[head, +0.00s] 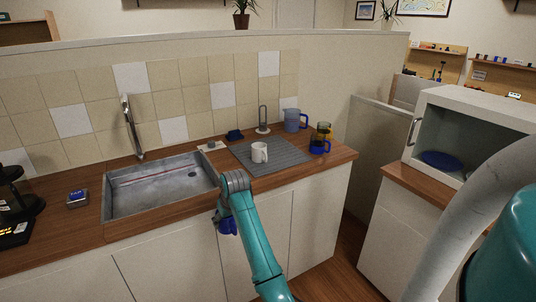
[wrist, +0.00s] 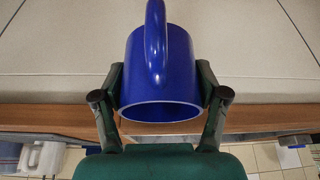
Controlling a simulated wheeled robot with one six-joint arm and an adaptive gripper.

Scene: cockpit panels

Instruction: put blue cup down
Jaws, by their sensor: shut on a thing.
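The blue cup (head: 228,226) is in my gripper (head: 222,212), in front of the white cabinet doors and just below the counter's front edge. In the wrist view the blue cup (wrist: 160,75) sits between the two fingers of my gripper (wrist: 162,88), which touch its sides. Its handle faces the camera. The wooden counter (head: 195,212) lies behind the cup, and its edge crosses the wrist view. A grey ribbed mat (head: 285,165) lies on the counter right of the sink. The cup's far side is hidden.
A white mug (head: 259,152) stands on the mat. Another blue cup (head: 317,147), a yellow glass (head: 324,129) and a blue jug (head: 294,120) stand near the right end. The metal sink (head: 160,187) is left of the mat. A paper-towel stand (head: 263,120) is behind.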

